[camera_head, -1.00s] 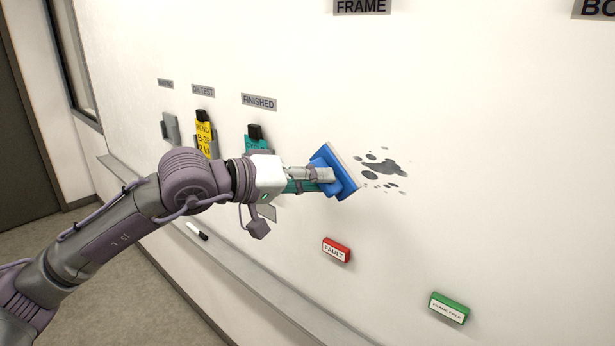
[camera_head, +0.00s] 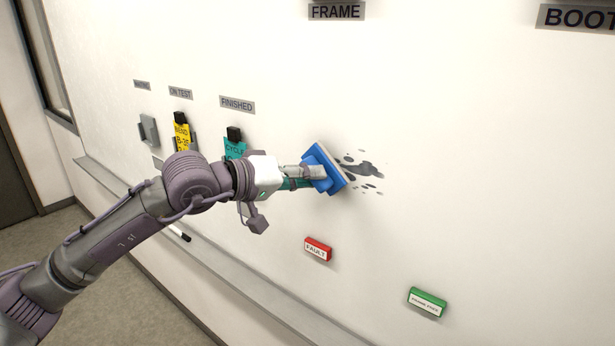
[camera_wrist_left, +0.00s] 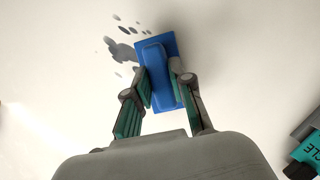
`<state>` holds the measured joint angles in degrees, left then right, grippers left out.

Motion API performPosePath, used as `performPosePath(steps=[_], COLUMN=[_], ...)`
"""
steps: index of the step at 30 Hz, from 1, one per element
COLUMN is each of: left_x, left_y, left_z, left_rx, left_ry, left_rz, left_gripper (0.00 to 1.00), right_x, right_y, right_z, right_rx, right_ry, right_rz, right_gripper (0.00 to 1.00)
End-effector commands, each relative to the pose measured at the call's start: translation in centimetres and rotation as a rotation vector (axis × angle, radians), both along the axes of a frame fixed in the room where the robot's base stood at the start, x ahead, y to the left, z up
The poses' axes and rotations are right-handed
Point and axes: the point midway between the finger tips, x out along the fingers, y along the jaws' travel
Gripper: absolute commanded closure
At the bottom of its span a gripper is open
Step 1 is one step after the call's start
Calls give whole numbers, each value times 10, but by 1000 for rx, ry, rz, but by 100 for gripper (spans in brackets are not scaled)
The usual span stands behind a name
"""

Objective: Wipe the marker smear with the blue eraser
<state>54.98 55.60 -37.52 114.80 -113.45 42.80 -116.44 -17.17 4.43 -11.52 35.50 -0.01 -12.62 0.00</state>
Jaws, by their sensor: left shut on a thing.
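The blue eraser (camera_head: 330,182) is held by my left gripper (camera_head: 312,173) at the whiteboard, its pale pad side facing the board. The grey marker smear (camera_head: 362,168) is a cluster of blots just right of the eraser, and the eraser's right edge overlaps its left side in the head view. In the left wrist view the two fingers are shut on the eraser's handle (camera_wrist_left: 157,72), and the smear (camera_wrist_left: 122,49) shows to the left of the eraser. I cannot tell whether the pad touches the board. My right gripper is not in view.
A red FAULT block (camera_head: 318,249) and a green block (camera_head: 427,302) sit on the board below the smear. Yellow (camera_head: 182,136) and teal (camera_head: 235,146) tags hang to the left. A marker (camera_head: 180,234) lies on the ledge. The board right of the smear is clear.

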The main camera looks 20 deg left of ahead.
Motion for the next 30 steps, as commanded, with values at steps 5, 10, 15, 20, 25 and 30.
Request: performPosePath(steps=[5,10,15,20,25,30], left_x=[2,5,8,11,15,16], left_y=[-1,-2,-3,-4,-5,-6], left_z=[0,0,1,1,0,0], left_rx=[-1,-1,-1,-1,-2,0], left_ry=[-1,-1,-1,-1,-1,0], left_rz=[0,0,0,0,0,0], left_gripper=[100,100,100,100,100,100], right_x=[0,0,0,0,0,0], right_y=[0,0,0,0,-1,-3], right_z=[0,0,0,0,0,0], right_rx=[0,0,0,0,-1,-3], right_ry=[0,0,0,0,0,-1], right_rz=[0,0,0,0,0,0], right_gripper=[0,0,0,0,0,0])
